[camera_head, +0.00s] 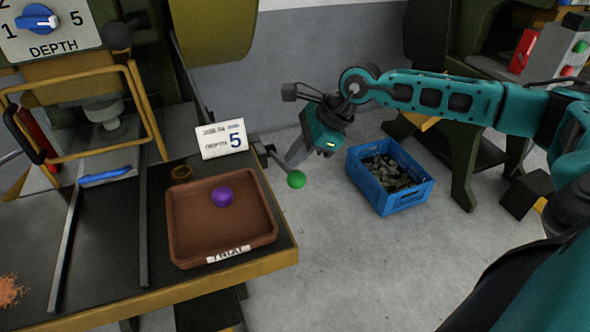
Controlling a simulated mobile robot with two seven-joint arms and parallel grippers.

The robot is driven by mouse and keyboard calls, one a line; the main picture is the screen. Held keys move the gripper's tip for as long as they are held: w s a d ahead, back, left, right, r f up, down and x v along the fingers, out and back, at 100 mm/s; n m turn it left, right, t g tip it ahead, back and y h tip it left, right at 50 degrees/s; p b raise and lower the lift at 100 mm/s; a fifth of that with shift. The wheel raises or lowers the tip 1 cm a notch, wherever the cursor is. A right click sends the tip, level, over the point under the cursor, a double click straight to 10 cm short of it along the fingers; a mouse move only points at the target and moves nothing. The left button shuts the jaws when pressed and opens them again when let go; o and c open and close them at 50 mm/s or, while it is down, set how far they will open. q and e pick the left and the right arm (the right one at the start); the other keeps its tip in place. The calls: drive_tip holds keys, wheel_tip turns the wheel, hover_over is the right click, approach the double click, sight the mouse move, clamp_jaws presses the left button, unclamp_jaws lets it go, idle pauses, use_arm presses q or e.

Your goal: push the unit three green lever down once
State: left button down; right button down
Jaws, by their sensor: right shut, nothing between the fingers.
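A lever with a round green knob (296,179) sticks out from the right side of the bench, beside the brown tray. My right arm comes in from the right, and its shut, empty gripper (294,160) points down and to the left, just above the green knob in the picture. I cannot tell whether the fingers touch the lever. No unit number shows on this station. My left gripper is not in view.
The brown tray (180,228) on the bench holds a purple ball (222,196). A card reading depth 5 (220,139) stands behind it. A blue crate (399,204) of dark pieces sits on the floor. A depth dial (37,20) is at upper left. Floor in front is clear.

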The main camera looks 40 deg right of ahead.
sight(302, 175)
drive_tip(key=shift+f, duration=0.25)
drive_tip(key=shift+s+f+b, duration=0.25)
drive_tip(key=shift+f+b, duration=0.25)
drive_tip(key=shift+b, duration=0.05)
idle(0.4)
drive_tip(key=shift+s+a+f+b, duration=0.1)
drive_tip(key=shift+s+f+b, duration=0.05)
drive_tip(key=shift+f+b, duration=0.35)
idle(0.5)
drive_tip(key=shift+s+f+b, duration=0.2)
drive_tip(key=shift+f+b, duration=0.15)
drive_tip(key=shift+f, duration=0.15)
drive_tip(key=shift+s+f+b, duration=0.25)
drive_tip(key=shift+f+b, duration=0.2)
drive_tip(key=shift+f, duration=0.15)
idle(0.7)
drive_tip(key=shift+a+f, duration=0.1)
idle(0.6)
drive_tip(key=shift+w+d+r+p, duration=0.1)
drive_tip(key=shift+w+r+p, duration=0.2)
drive_tip(key=shift+r+p, duration=0.45)
drive_tip(key=shift+w+d+r+p, duration=0.1)
drive_tip(key=shift+w+r+p, duration=0.25)
drive_tip(key=shift+r, duration=0.7)
drive_tip(key=shift+w+d+r+p, duration=0.1)
drive_tip(key=shift+w+r+p, duration=0.2)
drive_tip(key=shift+r+p, duration=0.45)
drive_tip(key=shift+r, duration=0.25)
